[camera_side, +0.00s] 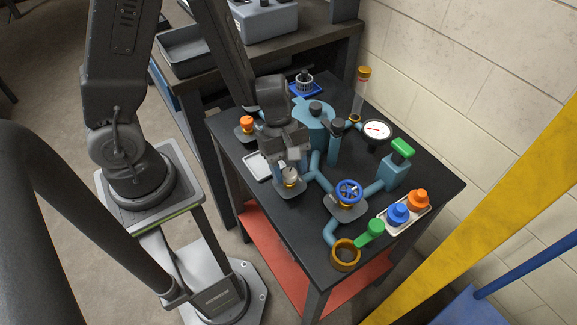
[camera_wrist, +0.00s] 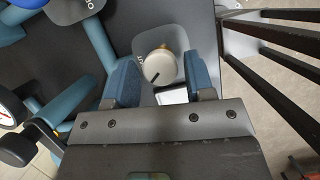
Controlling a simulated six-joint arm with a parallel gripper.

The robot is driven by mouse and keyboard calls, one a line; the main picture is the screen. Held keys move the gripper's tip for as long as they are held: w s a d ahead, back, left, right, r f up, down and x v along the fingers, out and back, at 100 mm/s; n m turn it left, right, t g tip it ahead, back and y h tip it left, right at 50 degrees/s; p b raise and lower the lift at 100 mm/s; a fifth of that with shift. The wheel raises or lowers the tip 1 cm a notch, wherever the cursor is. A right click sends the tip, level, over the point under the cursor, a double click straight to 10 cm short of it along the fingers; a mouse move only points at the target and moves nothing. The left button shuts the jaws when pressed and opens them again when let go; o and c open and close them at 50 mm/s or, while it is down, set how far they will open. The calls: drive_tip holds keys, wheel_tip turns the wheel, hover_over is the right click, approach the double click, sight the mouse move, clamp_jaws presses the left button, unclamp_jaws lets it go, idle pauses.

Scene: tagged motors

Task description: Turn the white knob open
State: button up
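The white knob (camera_wrist: 159,67) sits on a grey base plate with a brass stem beneath it. In the side view the knob (camera_side: 290,175) shows just under my gripper (camera_side: 291,158). In the wrist view my gripper (camera_wrist: 162,83) is open. Its two blue-grey fingers stand on either side of the knob, with visible gaps between them and the knob. Whether the fingertips are down at the knob's height is hard to tell.
Blue pipes, a blue handwheel (camera_side: 349,192), a gauge (camera_side: 377,130) and a green-topped valve (camera_side: 401,151) stand to the right on the dark table (camera_side: 440,187). An orange knob (camera_side: 247,122) is to the left. A tray (camera_side: 403,211) with blue and orange knobs lies near the front right.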

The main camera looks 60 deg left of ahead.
drive_tip(key=shift+o, duration=0.8)
drive_tip(key=shift+r, duration=0.1)
drive_tip(key=v, duration=1.3)
drive_tip(key=shift+r, duration=0.35)
drive_tip(key=shift+a, duration=0.1)
